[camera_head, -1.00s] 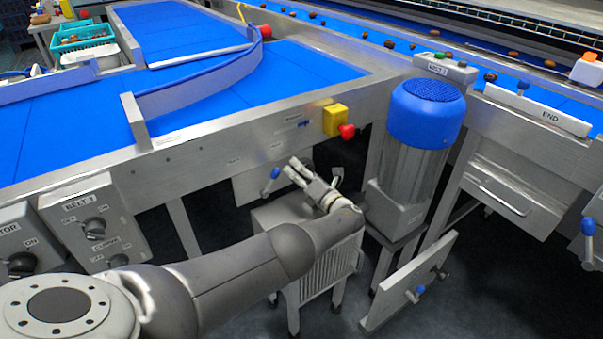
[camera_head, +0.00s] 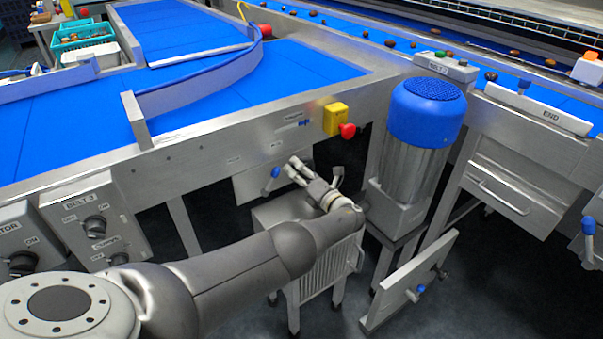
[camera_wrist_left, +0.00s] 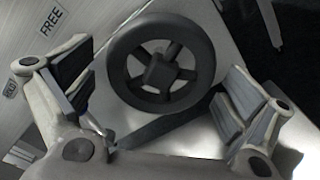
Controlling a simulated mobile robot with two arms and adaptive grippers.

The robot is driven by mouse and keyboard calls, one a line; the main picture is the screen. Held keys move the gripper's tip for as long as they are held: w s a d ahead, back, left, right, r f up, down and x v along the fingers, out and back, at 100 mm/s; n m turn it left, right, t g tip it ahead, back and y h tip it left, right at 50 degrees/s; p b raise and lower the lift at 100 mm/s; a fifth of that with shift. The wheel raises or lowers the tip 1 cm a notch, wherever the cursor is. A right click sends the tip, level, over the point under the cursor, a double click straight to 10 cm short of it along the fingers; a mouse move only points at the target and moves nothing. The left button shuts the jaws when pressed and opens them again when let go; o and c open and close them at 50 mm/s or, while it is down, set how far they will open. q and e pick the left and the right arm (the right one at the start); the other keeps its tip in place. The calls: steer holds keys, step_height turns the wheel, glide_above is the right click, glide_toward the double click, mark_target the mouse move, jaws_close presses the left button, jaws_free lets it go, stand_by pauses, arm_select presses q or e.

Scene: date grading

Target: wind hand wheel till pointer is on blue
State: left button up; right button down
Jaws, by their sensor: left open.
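The hand wheel (camera_wrist_left: 160,73) is dark grey, with a round rim, spokes and a square hub. It shows whole in the left wrist view, in front of a metal panel. My left gripper (camera_wrist_left: 155,88) is open, with one finger on each side of the wheel and visible gaps to its rim. In the head view my left gripper (camera_head: 304,176) reaches under the belt frame, and the wheel is hidden there. A small blue mark (camera_head: 305,123) shows on the frame above the gripper; I cannot make out a pointer. My right gripper is not in view.
A blue-knobbed lever (camera_head: 271,179) stands just left of the gripper. A yellow box with a red button (camera_head: 347,131) sits above right. A blue-capped motor (camera_head: 428,110) stands close on the right. The panel beside the wheel reads FREE (camera_wrist_left: 51,21).

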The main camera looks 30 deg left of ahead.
arm_select(q)
steer(key=shift+d, duration=0.15)
steer(key=v, duration=1.1)
steer(key=shift+s+d, duration=0.2)
steer(key=shift+d, duration=0.15)
steer(key=shift+f, duration=0.1)
